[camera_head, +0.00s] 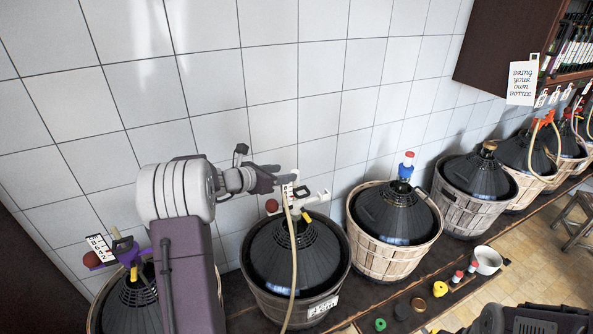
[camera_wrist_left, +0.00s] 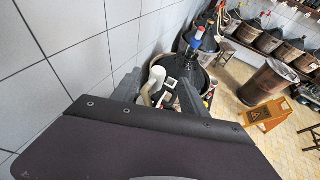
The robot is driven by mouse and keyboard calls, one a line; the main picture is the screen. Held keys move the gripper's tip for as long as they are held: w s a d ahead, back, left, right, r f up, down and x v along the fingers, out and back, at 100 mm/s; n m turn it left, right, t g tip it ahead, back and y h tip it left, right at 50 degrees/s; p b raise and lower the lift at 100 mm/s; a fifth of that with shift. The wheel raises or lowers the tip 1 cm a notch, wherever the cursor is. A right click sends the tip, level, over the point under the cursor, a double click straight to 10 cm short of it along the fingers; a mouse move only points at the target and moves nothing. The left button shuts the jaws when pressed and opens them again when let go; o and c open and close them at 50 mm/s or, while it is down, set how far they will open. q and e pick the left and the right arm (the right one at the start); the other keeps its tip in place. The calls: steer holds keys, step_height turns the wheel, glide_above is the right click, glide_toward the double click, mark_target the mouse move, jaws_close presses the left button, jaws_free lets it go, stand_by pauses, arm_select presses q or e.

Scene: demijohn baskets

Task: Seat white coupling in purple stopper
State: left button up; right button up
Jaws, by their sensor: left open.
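The purple stopper (camera_head: 98,259) is at the neck of the far-left demijohn, with a red ball, a yellow part and a numbered tag beside it. A white coupling (camera_head: 290,196) shows at the upper end of a pale hose, above the second demijohn (camera_head: 272,258). My left gripper (camera_head: 283,178) is open at this white part. In the left wrist view the white part (camera_wrist_left: 157,77) shows between the spread fingers; I cannot tell whether they touch it. The purple stopper is outside that view. My right gripper's fingers are not in view.
A demijohn with a blue and red top (camera_head: 394,215) stands to the right, with more basketed demijohns beyond it. A white pot (camera_head: 488,260) and small coloured caps lie on the dark shelf. The tiled wall is close behind. A yellow floor sign (camera_wrist_left: 267,112) stands on the open floor.

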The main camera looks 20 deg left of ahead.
mark_target(293, 171)
arm_select(q)
steer(key=p+x, duration=0.1)
steer(key=x, duration=0.1)
steer(key=p+x, duration=0.1)
steer(key=x, duration=0.2)
steer(key=p+x, duration=0.1)
steer(key=x, duration=0.2)
steer(key=shift+w+a+f, duration=0.1)
steer(key=shift+a+f, duration=0.15)
steer(key=shift+a, duration=0.05)
steer(key=shift+s+r, duration=0.35)
steer(key=shift+s, duration=0.45)
steer(key=shift+s+r, duration=0.2)
steer(key=shift+s, duration=0.15)
steer(key=shift+c, duration=0.5)
steer(key=c, duration=0.5)
steer(key=shift+w+f, duration=0.15)
steer(key=shift+w, duration=0.05)
steer(key=c, duration=0.5)
steer(key=shift+w, duration=0.1)
jaws_close()
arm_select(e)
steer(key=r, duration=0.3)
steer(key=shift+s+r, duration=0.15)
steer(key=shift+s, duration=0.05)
arm_select(q)
steer(key=shift+f, duration=0.1)
